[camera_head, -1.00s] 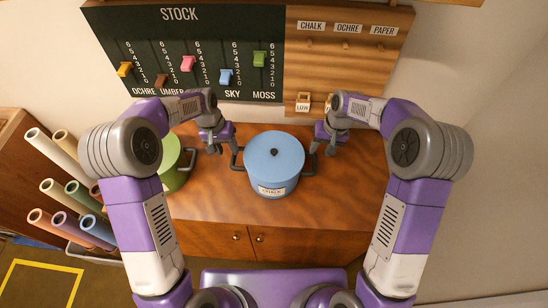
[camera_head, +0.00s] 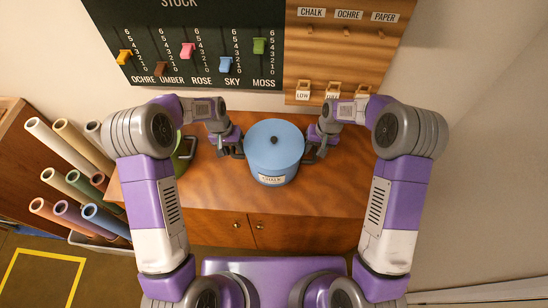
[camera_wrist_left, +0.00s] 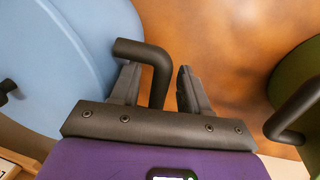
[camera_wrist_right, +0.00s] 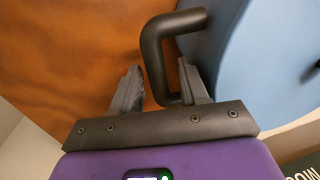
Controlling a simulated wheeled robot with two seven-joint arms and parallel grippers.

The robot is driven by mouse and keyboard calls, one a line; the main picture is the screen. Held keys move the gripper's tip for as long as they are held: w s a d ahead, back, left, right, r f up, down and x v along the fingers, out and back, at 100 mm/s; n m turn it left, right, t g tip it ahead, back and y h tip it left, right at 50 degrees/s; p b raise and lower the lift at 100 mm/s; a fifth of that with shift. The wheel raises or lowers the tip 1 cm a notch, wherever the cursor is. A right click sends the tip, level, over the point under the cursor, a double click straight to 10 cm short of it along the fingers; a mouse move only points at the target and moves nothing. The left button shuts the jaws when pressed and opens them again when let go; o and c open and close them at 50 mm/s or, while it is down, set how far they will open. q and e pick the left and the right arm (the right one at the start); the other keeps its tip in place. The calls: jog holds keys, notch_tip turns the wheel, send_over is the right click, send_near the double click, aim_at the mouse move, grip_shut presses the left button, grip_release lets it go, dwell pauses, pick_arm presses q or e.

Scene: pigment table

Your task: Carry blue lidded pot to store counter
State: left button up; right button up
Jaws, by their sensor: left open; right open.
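The blue lidded pot (camera_head: 274,150) stands upright on the wooden counter (camera_head: 225,190), with a label reading CHALK on its front and a dark knob on its lid. My left gripper (camera_head: 236,152) is at the pot's left handle; in the left wrist view the open fingers (camera_wrist_left: 160,85) stand either side of the dark handle bar (camera_wrist_left: 158,65). My right gripper (camera_head: 314,152) is at the right handle; in the right wrist view the open fingers (camera_wrist_right: 165,88) stand either side of that handle (camera_wrist_right: 155,55). Neither grips it.
A green pot (camera_head: 182,155) stands close to the left, partly behind my left arm. A dark STOCK board (camera_head: 190,45) and a wooden tag board (camera_head: 345,60) are on the wall behind. Rolled papers (camera_head: 70,175) stand in a rack at the left.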

pick_arm(q)
grip_shut()
pick_arm(e)
grip_shut()
jog(key=shift+r, duration=0.1)
dwell(1.2)
